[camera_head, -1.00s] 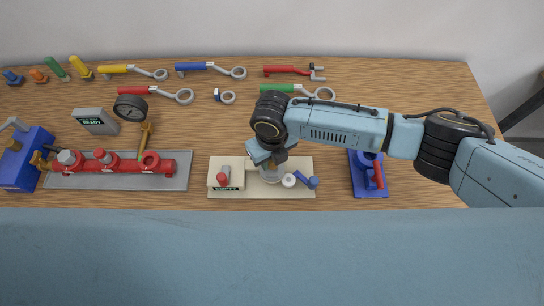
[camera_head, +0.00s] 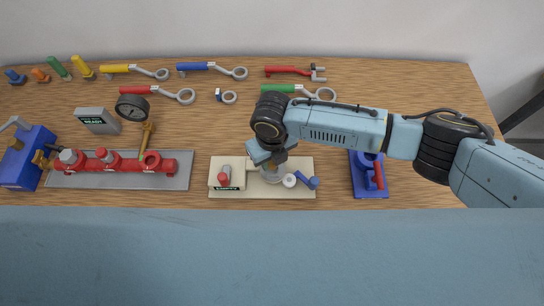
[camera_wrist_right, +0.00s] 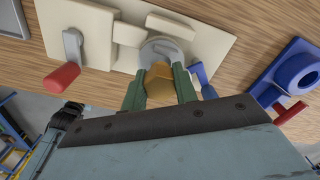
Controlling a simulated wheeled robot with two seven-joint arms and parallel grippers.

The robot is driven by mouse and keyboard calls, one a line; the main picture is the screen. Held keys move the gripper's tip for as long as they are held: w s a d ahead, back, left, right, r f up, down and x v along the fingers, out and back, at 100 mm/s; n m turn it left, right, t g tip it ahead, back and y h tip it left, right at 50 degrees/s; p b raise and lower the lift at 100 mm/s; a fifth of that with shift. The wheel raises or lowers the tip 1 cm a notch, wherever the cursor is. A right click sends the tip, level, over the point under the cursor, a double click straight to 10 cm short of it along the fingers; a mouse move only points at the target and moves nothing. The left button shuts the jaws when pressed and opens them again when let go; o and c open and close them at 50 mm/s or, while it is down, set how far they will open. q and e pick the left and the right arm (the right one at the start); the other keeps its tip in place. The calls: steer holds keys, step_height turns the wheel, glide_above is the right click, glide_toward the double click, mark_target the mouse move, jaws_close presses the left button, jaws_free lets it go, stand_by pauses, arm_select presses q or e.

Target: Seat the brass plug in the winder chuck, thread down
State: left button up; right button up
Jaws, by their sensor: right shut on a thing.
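My right gripper (camera_head: 274,165) is over the winder on the cream base plate (camera_head: 300,192). In the right wrist view the gripper (camera_wrist_right: 160,90) is shut on the brass plug (camera_wrist_right: 158,88), one green finger on each side. The plug is just over or in the round grey chuck (camera_wrist_right: 165,50), which also shows in the head view (camera_head: 272,178). I cannot tell whether the plug touches the chuck, and its thread is hidden. The winder has a red-handled lever (camera_wrist_right: 62,77) and a blue-handled crank (camera_wrist_right: 207,85). My left gripper is not in view.
A blue clamp fixture (camera_head: 368,188) with a red handle stands right of the winder. A red valve manifold on a grey plate (camera_head: 178,183), with a gauge (camera_head: 131,108), stands left. Several wrenches lie behind. Bare wood separates the winder from both fixtures.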

stand_by(0.3)
steer(key=shift+f+b, duration=0.4)
steer(key=shift+f, duration=0.25)
steer(key=shift+r, duration=0.15)
steer(key=shift+r+p, duration=0.55)
steer(key=shift+p, duration=0.15)
steer(key=shift+s+p, duration=0.1)
steer(key=shift+p, duration=0.2)
stand_by(1.2)
steer(key=shift+f+b, duration=0.65)
steer(key=shift+f, duration=0.15)
steer(key=shift+r, duration=0.1)
